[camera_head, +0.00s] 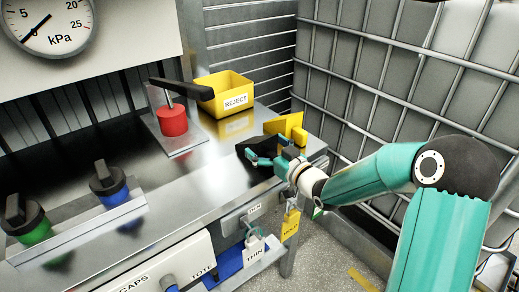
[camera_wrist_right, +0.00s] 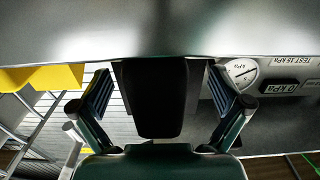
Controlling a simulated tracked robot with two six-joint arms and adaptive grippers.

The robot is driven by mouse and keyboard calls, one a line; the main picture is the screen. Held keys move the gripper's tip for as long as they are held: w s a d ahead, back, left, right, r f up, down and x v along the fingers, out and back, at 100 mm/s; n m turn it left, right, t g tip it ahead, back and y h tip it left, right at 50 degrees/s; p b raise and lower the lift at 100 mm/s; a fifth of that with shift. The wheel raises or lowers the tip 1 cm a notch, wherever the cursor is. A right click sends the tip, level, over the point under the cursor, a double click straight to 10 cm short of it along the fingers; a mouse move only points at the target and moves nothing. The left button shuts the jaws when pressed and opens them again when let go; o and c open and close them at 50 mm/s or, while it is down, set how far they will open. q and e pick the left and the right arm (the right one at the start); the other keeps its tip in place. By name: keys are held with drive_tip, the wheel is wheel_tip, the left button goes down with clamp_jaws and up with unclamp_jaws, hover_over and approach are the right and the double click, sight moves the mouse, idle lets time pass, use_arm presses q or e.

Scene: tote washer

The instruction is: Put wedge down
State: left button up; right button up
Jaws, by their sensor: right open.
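A dark wedge-like piece (camera_head: 257,143) lies on the steel bench top near its right front corner, partly hidden by my gripper. In the wrist view a dark block (camera_wrist_right: 155,100), seemingly this wedge, stands between the fingers, its end against the grey bench surface. My right gripper (camera_head: 270,159) is low over the bench at the wedge. In the wrist view its two fingers (camera_wrist_right: 160,88) are apart on either side of the dark block; I cannot tell whether either touches it. My left gripper is not in view.
A yellow REJECT bin (camera_head: 228,98) and a red cylinder (camera_head: 172,121) under a black lever stand behind. A yellow piece (camera_head: 286,126) is just behind the wedge. Green (camera_head: 28,225) and blue (camera_head: 111,188) knobs sit at left. A wire-mesh cage (camera_head: 395,75) borders the right.

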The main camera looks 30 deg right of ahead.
drive_tip(key=shift+r, duration=0.1)
drive_tip(key=c, duration=1.6)
